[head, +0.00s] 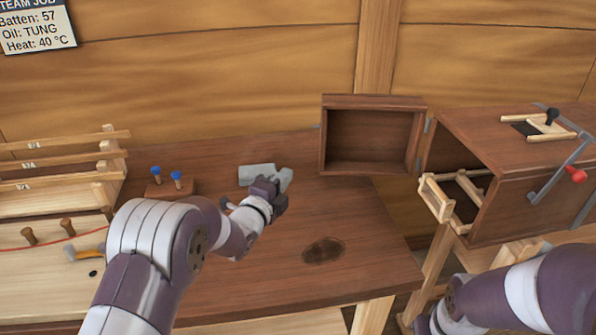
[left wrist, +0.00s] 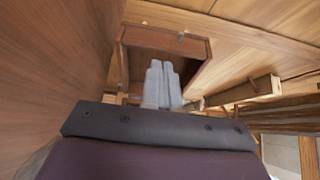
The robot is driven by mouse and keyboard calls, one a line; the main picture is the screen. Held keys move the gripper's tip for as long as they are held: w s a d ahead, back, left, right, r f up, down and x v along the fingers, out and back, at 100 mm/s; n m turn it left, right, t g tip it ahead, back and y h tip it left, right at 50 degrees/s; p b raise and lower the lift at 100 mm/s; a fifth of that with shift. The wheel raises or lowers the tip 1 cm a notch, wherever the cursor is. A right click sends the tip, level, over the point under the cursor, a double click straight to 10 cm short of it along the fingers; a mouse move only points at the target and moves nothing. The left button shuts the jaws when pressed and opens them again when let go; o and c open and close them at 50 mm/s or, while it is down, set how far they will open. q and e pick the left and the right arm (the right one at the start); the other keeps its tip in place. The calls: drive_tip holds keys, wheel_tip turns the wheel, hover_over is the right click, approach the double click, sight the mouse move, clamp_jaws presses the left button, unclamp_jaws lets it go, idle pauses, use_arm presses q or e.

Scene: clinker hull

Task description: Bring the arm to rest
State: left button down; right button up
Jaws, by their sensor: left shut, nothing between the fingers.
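My left arm (head: 170,245) reaches in from the left over the dark wooden bench. My left gripper (head: 285,178) is above the bench, in front of a grey block-like thing (head: 257,173) lying there. Its fingers are shut with nothing between them; they also show in the left wrist view (left wrist: 162,85), close together. My right arm (head: 520,295) shows at the lower right, and its gripper is not in view.
An open-fronted wooden box (head: 371,98) stands beyond my left gripper. A wooden chest (head: 500,160) with a red knob (head: 576,175) is at the right. A block with two blue-topped pegs (head: 168,190) and a batten rack (head: 60,165) are at the left. The bench front (head: 350,280) is clear.

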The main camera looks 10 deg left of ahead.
use_arm(q)
drive_tip(key=s+a+n+g+y+p, duration=0.2)
drive_tip(key=s+n+g, duration=0.3)
drive_tip(key=s, duration=0.5)
drive_tip(key=s+a+n+g+y+p, duration=0.1)
drive_tip(key=s+n+g+p, duration=0.3)
drive_tip(key=s+n, duration=0.5)
drive_tip(key=s+a+n+g+y+p, duration=0.2)
drive_tip(key=s+n+g+p, duration=0.2)
drive_tip(key=s, duration=0.8)
drive_tip(key=n+g, duration=0.2)
drive_tip(key=n, duration=0.1)
drive_tip(key=shift+s+a+f+g+y, duration=0.15)
drive_tip(key=shift+a+f+g+y, duration=0.15)
drive_tip(key=shift+a+g, duration=0.1)
